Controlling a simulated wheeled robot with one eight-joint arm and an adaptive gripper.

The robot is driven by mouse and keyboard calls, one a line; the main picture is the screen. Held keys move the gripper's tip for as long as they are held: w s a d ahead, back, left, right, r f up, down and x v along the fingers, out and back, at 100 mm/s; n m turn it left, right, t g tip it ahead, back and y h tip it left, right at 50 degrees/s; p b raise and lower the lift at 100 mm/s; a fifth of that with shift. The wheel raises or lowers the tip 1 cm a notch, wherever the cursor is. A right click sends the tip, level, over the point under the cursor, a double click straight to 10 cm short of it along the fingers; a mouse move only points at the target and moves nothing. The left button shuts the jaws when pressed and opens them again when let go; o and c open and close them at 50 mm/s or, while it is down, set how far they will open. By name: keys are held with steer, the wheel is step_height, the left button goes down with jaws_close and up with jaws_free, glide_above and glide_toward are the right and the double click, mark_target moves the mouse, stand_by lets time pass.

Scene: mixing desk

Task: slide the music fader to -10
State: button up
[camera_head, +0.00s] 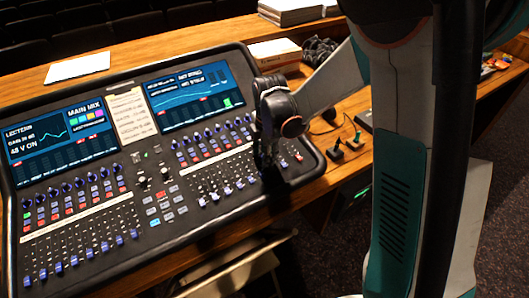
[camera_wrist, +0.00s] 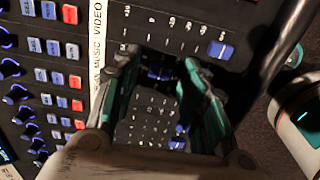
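My gripper (camera_wrist: 160,62) reaches down over the right fader bank of the mixing desk. In the wrist view its two fingers stand apart, with a blue fader cap (camera_wrist: 158,73) between and beyond them; contact cannot be made out. The MUSIC label (camera_wrist: 97,48) is left of the fingers, with the VIDEO label (camera_wrist: 98,18) above it. Another blue cap (camera_wrist: 221,50) is right of the fingers. In the head view my gripper (camera_head: 268,160) is at the right end of the bank and hides the faders behind it. The scale marks are too small to read.
The mixing desk (camera_head: 155,240) has two lit screens and several rows of knobs and buttons.

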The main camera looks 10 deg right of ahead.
steer(key=shift+r, duration=0.15)
step_height(320, 180, up, 12)
steer(key=s, duration=0.1)
steer(key=shift+d, duration=0.15)
steer(key=shift+s, duration=0.1)
stand_by(0.4)
steer(key=s+d+r+m+t, duration=0.3)
steer(key=s+m, duration=0.7)
steer(key=s+d+r+m+t, duration=0.3)
steer(key=s+m, duration=0.7)
steer(key=m, duration=0.1)
steer(key=shift+s+m, duration=0.3)
steer(key=shift+w, duration=0.1)
stand_by(0.8)
